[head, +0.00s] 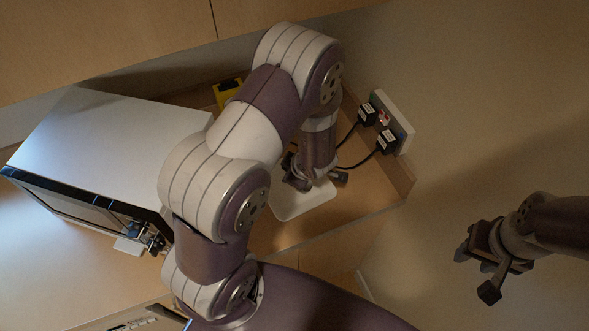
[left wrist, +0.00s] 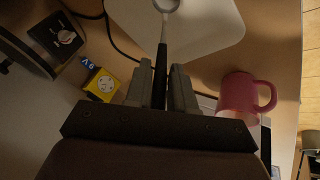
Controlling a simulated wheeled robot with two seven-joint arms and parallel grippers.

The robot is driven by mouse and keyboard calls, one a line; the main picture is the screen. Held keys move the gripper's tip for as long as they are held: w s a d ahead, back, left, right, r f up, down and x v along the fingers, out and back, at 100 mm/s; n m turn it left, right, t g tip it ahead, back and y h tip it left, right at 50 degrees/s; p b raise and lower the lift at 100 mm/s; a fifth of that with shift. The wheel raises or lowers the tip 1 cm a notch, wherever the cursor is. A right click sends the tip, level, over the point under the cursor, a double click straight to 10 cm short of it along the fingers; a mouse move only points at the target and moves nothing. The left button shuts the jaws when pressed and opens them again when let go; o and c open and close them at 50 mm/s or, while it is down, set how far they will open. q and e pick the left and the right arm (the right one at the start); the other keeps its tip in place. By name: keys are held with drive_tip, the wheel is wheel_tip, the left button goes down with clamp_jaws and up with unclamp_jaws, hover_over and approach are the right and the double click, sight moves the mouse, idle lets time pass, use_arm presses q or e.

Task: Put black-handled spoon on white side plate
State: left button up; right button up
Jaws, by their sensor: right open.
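The black-handled spoon (left wrist: 161,62) shows in the left wrist view, its dark handle between my left gripper's fingers (left wrist: 166,88) and its metal bowl pointing away at the top edge. The fingers look closed on the handle. The white side plate (left wrist: 205,35) lies beyond the fingertips, with the spoon's bowl in front of it; whether they touch I cannot tell. In the head view the plate (head: 304,203) is partly hidden by my left gripper (head: 312,182), and the spoon cannot be made out. My right gripper (head: 490,272) is open and empty, off to the right, away from the counter.
A yellow box (head: 226,92) is behind my left arm. A white microwave (head: 125,135) fills the left of the counter. Black plugs (head: 376,128) with cables sit in the wall socket near the plate.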

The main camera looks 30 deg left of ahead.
use_arm(q)
drive_tip(key=shift+o, duration=0.9)
drive_tip(key=shift+s+r, duration=0.1)
